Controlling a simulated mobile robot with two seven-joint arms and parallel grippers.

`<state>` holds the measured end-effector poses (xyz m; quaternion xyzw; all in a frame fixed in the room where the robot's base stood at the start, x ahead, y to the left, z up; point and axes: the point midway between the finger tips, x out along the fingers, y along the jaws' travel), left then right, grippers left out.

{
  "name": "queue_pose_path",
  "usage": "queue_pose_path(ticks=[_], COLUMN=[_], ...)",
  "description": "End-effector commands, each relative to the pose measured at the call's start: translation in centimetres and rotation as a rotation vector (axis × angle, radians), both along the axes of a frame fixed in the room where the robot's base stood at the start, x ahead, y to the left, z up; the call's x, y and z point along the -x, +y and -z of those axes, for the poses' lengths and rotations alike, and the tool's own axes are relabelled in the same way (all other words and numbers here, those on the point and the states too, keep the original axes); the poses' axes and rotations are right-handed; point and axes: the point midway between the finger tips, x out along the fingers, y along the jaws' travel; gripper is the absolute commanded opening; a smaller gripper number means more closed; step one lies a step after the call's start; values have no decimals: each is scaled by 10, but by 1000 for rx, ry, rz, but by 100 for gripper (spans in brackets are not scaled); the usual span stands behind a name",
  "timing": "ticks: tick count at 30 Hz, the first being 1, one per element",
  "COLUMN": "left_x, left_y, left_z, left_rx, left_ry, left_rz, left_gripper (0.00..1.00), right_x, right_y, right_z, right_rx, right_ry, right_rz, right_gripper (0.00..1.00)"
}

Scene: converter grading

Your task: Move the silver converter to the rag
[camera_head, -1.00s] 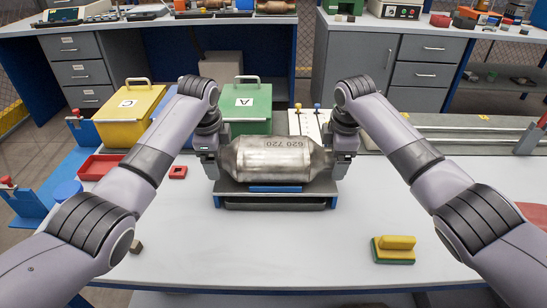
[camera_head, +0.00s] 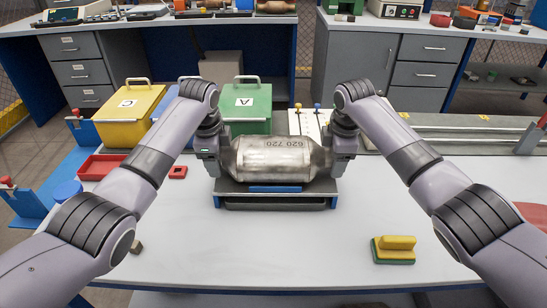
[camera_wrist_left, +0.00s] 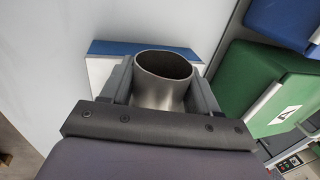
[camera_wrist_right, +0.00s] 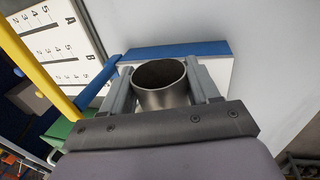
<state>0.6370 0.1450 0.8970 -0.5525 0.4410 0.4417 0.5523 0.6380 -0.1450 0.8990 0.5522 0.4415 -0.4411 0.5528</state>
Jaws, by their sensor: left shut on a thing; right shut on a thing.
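The silver converter (camera_head: 275,157) is marked 620 720 and lies on its side at the blue and grey stand (camera_head: 275,200) in the middle of the table. My left gripper (camera_head: 222,160) is shut on its left end pipe, whose open mouth shows in the left wrist view (camera_wrist_left: 162,82). My right gripper (camera_head: 334,160) is shut on its right end pipe, whose mouth shows in the right wrist view (camera_wrist_right: 161,84). The converter looks level; I cannot tell whether it touches the stand. I cannot make out a rag.
A yellow box (camera_head: 128,118) marked C and a green box (camera_head: 247,112) marked A stand behind. A red tray (camera_head: 101,167) lies at left. A yellow and green block (camera_head: 394,250) lies at front right. The front middle of the table is clear.

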Motion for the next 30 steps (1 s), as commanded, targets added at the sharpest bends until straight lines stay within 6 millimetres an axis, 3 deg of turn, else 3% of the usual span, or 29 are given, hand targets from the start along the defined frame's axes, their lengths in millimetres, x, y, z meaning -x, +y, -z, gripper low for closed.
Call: queue_pose_path(ticks=[24, 30], left_x=[-1, -1], left_y=[-1, -1], left_z=[-49, -53], left_rx=[2, 2], left_ry=[-6, -6], left_rz=[0, 0], left_gripper=[0, 0], right_x=[-1, -1], right_y=[1, 1], right_z=[-49, -53], right_rx=[-2, -2], right_ry=[-4, -4], right_rz=[0, 0], right_gripper=[0, 0])
